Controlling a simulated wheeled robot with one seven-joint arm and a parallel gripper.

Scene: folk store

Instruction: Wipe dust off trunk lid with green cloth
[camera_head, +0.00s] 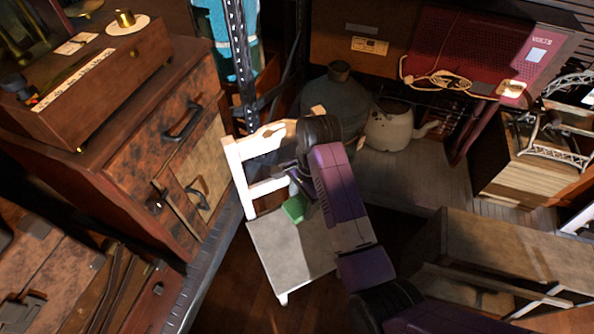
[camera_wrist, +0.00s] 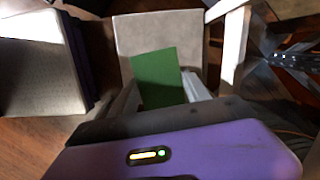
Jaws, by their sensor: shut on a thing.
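The green cloth (camera_head: 295,207) hangs from my gripper (camera_head: 297,193) over the grey seat of a white chair. My gripper is shut on the cloth. In the wrist view the cloth (camera_wrist: 158,75) stands out as a flat green piece between the fingers of my gripper (camera_wrist: 163,101), with the seat behind it. I cannot tell whether the cloth touches the seat. A brown weathered trunk-like case (camera_head: 140,190) with handles stands at the left. A flat-topped, dusty-looking brown box (camera_head: 510,245) is at the lower right. I cannot tell which is the task's trunk.
The white chair (camera_head: 290,255) stands below my gripper. A dark metal shelf post (camera_head: 240,65) rises behind it. A green jug (camera_head: 335,100) and a white kettle (camera_head: 392,125) stand beyond. More cases (camera_head: 60,265) lie at the lower left. Dark wooden floor shows around the chair.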

